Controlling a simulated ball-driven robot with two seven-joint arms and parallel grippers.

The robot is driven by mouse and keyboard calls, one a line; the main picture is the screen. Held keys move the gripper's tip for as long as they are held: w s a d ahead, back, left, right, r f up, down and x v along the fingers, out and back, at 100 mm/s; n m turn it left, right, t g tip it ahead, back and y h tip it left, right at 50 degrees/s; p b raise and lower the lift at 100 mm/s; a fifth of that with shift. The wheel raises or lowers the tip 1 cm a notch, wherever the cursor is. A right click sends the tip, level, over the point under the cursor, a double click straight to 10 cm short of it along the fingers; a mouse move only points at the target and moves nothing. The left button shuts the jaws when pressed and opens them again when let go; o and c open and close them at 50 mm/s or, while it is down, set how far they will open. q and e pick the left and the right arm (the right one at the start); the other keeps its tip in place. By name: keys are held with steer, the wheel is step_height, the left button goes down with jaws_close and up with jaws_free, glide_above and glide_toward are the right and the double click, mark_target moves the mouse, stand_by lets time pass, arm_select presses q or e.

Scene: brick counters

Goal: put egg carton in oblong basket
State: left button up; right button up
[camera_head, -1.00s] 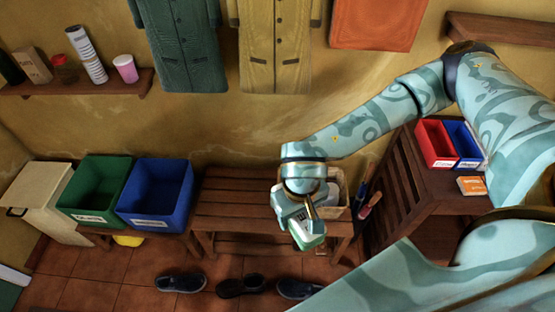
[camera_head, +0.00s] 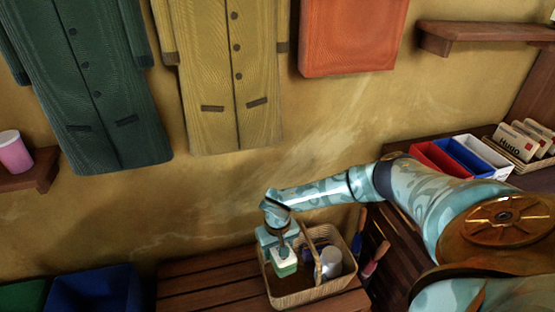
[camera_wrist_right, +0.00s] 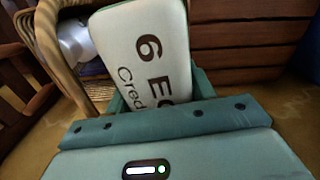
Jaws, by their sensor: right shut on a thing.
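The egg carton (camera_head: 285,262) is white with a green lower part. My right gripper (camera_head: 281,244) is shut on it. In the head view the carton overlaps the left part of the oblong basket (camera_head: 306,295), left of its handle; I cannot tell how far above the basket's bottom it is. In the right wrist view the carton (camera_wrist_right: 145,55) shows dark "6" lettering, and the wicker handle (camera_wrist_right: 47,40) is close on its left. My left gripper is not in view.
The basket stands on a slatted wooden bench (camera_head: 205,280) and also holds a pale cylindrical item (camera_head: 331,262). Blue- and red-handled tools stand right of it. Red and blue bins (camera_head: 440,158) sit on the right-hand stand. The bench left of the basket is clear.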

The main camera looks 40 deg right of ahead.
steer(key=d+f+b, duration=0.1)
steer(key=d+f, duration=0.1)
steer(key=f, duration=0.1)
steer(key=shift+d, duration=0.15)
step_height(320, 180, down, 9)
steer(key=b, duration=1)
glide_above(282, 281)
step_height(282, 281, down, 5)
steer(key=shift+f, duration=0.1)
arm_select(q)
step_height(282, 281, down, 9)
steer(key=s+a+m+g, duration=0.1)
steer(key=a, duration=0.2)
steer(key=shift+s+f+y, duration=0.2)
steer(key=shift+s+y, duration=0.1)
arm_select(e)
steer(key=shift+f, duration=0.6)
steer(key=o, duration=1)
steer(key=shift+o, duration=0.2)
step_height(282, 281, up, 16)
steer(key=p, duration=0.7)
steer(key=shift+r, duration=0.2)
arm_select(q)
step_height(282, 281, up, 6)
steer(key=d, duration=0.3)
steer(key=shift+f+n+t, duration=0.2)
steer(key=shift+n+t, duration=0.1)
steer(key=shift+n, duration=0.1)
